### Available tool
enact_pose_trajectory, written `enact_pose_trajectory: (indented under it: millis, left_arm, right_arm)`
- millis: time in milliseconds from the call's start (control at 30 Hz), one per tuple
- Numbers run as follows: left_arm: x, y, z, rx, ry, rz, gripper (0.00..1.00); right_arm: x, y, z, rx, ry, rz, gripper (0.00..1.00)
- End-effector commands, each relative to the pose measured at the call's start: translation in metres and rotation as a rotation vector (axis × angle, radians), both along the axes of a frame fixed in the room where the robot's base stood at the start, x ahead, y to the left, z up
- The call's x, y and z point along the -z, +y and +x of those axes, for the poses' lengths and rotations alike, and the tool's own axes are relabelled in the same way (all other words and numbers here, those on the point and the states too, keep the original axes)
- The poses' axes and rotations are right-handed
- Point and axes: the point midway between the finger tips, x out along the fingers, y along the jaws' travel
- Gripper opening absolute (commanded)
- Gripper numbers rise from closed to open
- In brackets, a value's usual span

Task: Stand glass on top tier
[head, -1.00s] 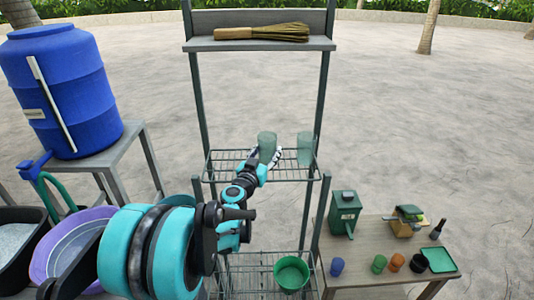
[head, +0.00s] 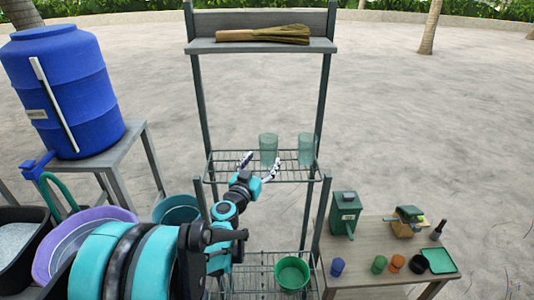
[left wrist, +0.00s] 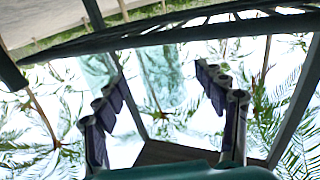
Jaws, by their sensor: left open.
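A greenish clear glass (head: 268,148) stands upright on the upper wire tier (head: 225,166) of the rack. A second similar glass (head: 306,148) stands to its right on the same tier, a small gap apart. My left gripper (head: 259,165) is open and empty, in front of and a little below the first glass, with its fingers spread. In the left wrist view both glasses (left wrist: 163,75) show beyond the open fingers, one between them and the other (left wrist: 97,75) partly behind the left finger. My right gripper is not in view.
A wooden shelf with a whisk (head: 262,34) is above the tier. A green bucket (head: 292,273) sits on the lower wire tier. A blue barrel (head: 65,90) stands left. A side table (head: 375,240) with cups and a green box (head: 344,212) stands right.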

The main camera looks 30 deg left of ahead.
Motion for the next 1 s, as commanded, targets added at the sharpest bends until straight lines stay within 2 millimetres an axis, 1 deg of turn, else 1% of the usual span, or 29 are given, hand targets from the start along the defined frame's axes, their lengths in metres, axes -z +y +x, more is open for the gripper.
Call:
enact_pose_trajectory:
  millis: [33,100,200,300,400,500,567,633,667,700,767,800,867,900,967,1000]
  left_arm:
    - [-0.001,-0.001,-0.013,-0.003,0.0,0.0,0.71]
    - [-0.001,-0.004,-0.027,-0.001,0.0,0.0,0.71]
    - [-0.001,-0.006,-0.044,-0.002,0.0,0.0,0.71]
    - [-0.001,-0.009,-0.056,0.0,0.0,0.0,0.71]
    - [0.0,-0.01,-0.062,-0.001,0.0,0.0,0.71]
    - [0.0,-0.012,-0.064,0.003,0.001,0.0,0.71]
    - [0.0,-0.02,-0.063,0.023,0.011,-0.003,0.71]
    - [0.0,-0.043,-0.062,0.076,0.041,-0.012,0.71]
    - [0.001,-0.058,-0.062,0.112,0.063,-0.017,0.71]
    - [0.003,-0.081,-0.064,0.164,0.103,-0.03,0.71]
    - [0.011,-0.12,-0.072,0.248,0.189,-0.048,0.71]
    - [0.019,-0.147,-0.081,0.301,0.26,-0.063,0.71]
    - [0.035,-0.181,-0.101,0.36,0.386,-0.082,0.71]
    - [0.046,-0.199,-0.117,0.381,0.473,-0.09,0.71]
    - [0.062,-0.216,-0.143,0.385,0.598,-0.1,0.71]
    - [0.072,-0.222,-0.161,0.371,0.675,-0.1,0.71]
  right_arm:
    - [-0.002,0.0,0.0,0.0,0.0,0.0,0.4]
    - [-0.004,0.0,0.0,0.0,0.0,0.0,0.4]
    - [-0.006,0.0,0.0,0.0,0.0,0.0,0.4]
    - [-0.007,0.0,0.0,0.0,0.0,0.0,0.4]
    - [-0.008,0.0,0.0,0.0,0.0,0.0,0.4]
    - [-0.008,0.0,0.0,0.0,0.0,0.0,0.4]
    - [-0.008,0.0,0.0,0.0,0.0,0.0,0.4]
    - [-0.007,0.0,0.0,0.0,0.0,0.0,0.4]
    - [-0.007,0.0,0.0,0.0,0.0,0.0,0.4]
    - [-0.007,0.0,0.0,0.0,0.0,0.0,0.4]
    - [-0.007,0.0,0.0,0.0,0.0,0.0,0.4]
    - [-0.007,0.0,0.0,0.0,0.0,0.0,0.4]
    - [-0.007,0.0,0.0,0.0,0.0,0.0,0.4]
    - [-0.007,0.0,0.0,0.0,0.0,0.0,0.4]
    - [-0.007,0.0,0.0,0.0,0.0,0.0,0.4]
    - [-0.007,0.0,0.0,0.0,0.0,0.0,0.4]
